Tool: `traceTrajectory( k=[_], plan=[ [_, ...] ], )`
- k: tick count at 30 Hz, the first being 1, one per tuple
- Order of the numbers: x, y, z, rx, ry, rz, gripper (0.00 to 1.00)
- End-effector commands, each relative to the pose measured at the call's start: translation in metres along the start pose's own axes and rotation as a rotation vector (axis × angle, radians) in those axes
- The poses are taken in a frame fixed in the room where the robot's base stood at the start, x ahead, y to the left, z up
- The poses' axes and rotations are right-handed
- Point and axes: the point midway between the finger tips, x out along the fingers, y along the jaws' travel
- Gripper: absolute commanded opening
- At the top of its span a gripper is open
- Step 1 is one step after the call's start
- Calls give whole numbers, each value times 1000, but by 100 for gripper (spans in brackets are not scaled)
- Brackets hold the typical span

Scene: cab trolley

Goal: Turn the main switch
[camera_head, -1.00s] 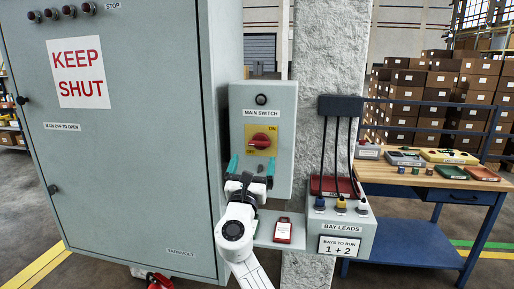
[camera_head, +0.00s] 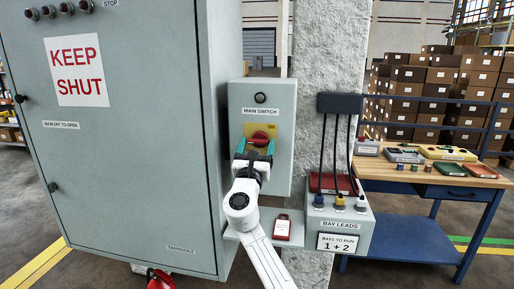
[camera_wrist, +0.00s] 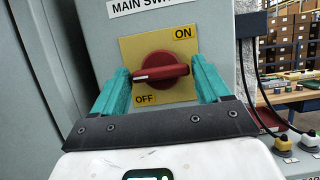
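The main switch is a red rotary knob (camera_wrist: 160,70) on a yellow plate (camera_wrist: 130,48) marked ON at upper right and OFF at lower left. Its handle lies nearly level, with a pale mark on its left end towards OFF. The knob also shows in the head view (camera_head: 261,137), on a grey box (camera_head: 283,95) labelled MAIN SWITCH. My gripper (camera_wrist: 163,85) is open, its teal fingers standing apart on the left and right of the knob. No clear contact shows. In the head view, my gripper (camera_head: 253,148) covers the lower plate.
A tall grey cabinet (camera_head: 130,170) marked KEEP SHUT stands close on the left. A small shelf with a red-and-white tag (camera_head: 282,228) is below the switch box. The bay leads box (camera_head: 345,228) and a workbench (camera_head: 400,177) stand to the right.

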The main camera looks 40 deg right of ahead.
Motion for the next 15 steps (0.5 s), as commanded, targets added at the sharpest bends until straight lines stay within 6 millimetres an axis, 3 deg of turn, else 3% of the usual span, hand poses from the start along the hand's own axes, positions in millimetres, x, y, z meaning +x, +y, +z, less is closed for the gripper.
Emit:
traceTrajectory(
  k=[11,15],
  plan=[
    [0,0,0,0,0,0,39],
    [0,0,0,4,0,-1,39]
  ],
)
